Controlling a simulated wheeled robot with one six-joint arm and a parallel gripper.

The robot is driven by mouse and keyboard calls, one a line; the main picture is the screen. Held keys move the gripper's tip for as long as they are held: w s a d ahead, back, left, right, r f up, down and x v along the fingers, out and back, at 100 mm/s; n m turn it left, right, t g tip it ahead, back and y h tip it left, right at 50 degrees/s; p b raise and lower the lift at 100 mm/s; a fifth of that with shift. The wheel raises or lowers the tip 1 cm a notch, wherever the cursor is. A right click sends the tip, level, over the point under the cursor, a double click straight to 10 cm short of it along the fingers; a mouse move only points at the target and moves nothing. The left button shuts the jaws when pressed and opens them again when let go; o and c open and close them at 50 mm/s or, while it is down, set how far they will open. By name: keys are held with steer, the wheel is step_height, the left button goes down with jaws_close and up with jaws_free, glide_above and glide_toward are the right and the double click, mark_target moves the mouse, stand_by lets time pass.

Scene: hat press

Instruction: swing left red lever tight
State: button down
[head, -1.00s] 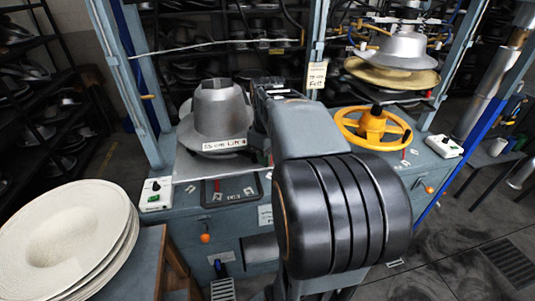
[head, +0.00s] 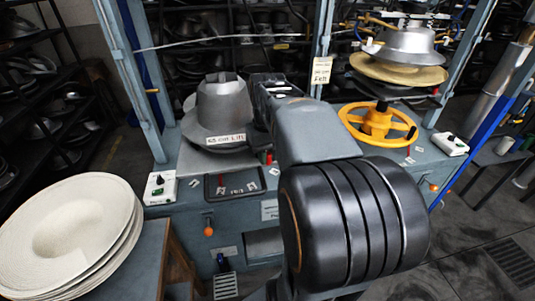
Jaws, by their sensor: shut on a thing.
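A small red piece (head: 268,158), which looks like the left red lever, shows at the right foot of the grey metal hat block (head: 219,112) on the left press. Most of it is hidden behind my arm. My gripper (head: 268,100) is beside the block's right side, partly covered by my own wrist. Its fingertips are hard to see, but it appears shut on the red lever. A thin red mark (head: 224,177) also shows on the dark panel (head: 237,184) in front of the block.
A yellow handwheel (head: 378,122) is to the right of my arm, below a hanging metal hat form (head: 409,43). A white control box (head: 160,187) is at the press's left. A stack of cream hats (head: 62,225) stands at the lower left. Blue frame posts flank the press.

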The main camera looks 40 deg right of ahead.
steer(key=shift+r, duration=0.1)
steer(key=c, duration=1)
jaws_free()
step_height(320, 180, up, 14)
